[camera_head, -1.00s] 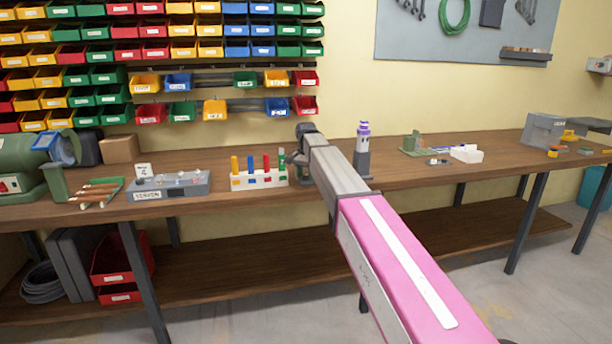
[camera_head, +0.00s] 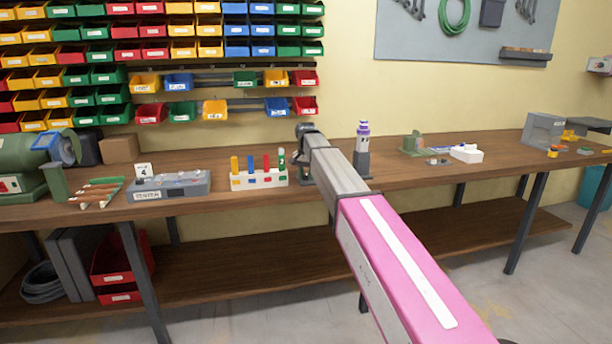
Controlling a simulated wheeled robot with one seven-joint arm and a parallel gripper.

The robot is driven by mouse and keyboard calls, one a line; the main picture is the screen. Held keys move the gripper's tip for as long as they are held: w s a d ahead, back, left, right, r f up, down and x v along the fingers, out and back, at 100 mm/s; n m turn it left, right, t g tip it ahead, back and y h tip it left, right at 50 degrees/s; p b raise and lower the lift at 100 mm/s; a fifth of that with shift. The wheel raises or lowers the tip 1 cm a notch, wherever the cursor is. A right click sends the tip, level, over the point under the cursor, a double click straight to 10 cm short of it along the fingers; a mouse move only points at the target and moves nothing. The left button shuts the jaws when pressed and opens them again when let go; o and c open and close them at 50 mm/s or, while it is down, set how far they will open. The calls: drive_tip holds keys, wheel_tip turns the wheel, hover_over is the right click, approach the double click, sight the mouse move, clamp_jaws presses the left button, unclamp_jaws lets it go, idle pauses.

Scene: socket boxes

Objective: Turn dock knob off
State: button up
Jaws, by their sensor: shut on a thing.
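My gripper (camera_head: 303,166) is low over the bench, just right of the white rack, and mostly hidden behind my own wrist and arm. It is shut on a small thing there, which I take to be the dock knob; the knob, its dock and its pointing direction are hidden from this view.
The white rack (camera_head: 259,182) with several coloured sticks stands close left of my gripper. A grey tower with a purple top (camera_head: 362,150) stands to the right. A grey labelled box (camera_head: 170,187) is farther left on the wooden bench (camera_head: 420,177). Coloured bins hang above.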

sight(307, 175)
drive_tip(key=n, duration=0.4)
drive_tip(key=shift+n, duration=0.3)
drive_tip(key=shift+d+n, duration=0.15)
drive_tip(key=shift+n, duration=2.35)
drive_tip(key=o, duration=0.9)
drive_tip(key=shift+o, duration=0.2)
drive_tip(key=shift+r, duration=0.1)
wheel_tip(307, 175, up, 11)
drive_tip(key=shift+f, duration=0.2)
